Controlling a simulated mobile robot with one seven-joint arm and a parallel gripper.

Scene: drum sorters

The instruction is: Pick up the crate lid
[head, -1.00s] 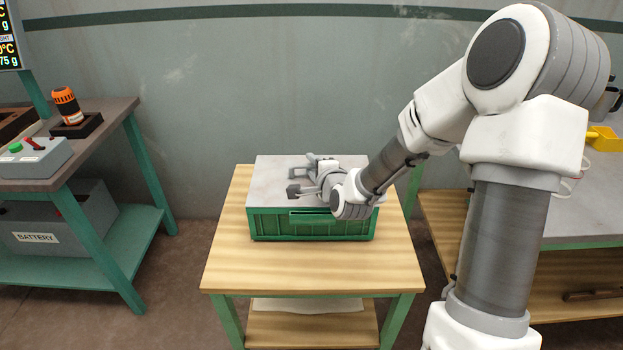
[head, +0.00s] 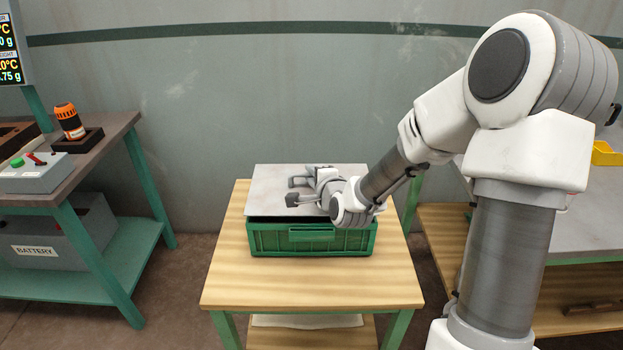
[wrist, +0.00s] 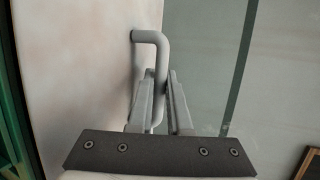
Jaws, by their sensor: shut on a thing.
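The crate lid (head: 268,190) is a flat pale grey plate over the green crate (head: 275,240). A dark gap shows between the lid's front edge and the crate's rim, so the lid is raised slightly off it. My gripper (head: 297,191) is over the lid, coming in from the right. In the wrist view my gripper (wrist: 161,82) is shut on the lid's grey bar handle (wrist: 150,37), and the pale lid (wrist: 85,70) fills the left side. The crate's inside is hidden beneath the lid.
The crate stands on a wooden table (head: 310,285) with bare room around it. A workbench (head: 100,135) with a grey button box (head: 38,178) and an orange-topped tool (head: 68,120) is at left. Another bench (head: 580,225) with a yellow bin (head: 606,153) is at right.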

